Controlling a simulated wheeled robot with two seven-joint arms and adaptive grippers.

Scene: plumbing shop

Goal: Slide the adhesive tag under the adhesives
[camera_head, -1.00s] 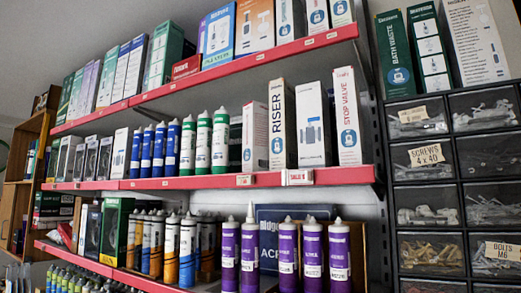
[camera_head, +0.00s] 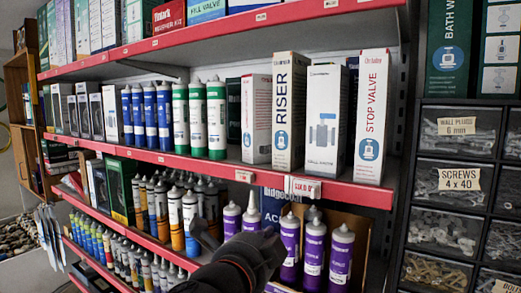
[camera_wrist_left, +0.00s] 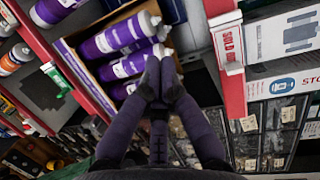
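Several small tags sit on the red shelf edges. A "SOLD O…" tag (camera_head: 303,188) is on the middle shelf edge above the purple tubes, and in the left wrist view (camera_wrist_left: 229,42). A green and white tag (camera_wrist_left: 57,80) shows at left there. I cannot tell which is the adhesive tag. My left gripper (camera_wrist_left: 160,68) has its fingers together, nothing visible between them, in front of the purple tubes. My right gripper is out of view.
Boxes, including a riser box (camera_head: 288,110), and green tubes (camera_head: 198,120) fill the middle shelf above. The red shelf edges jut out near my arm.

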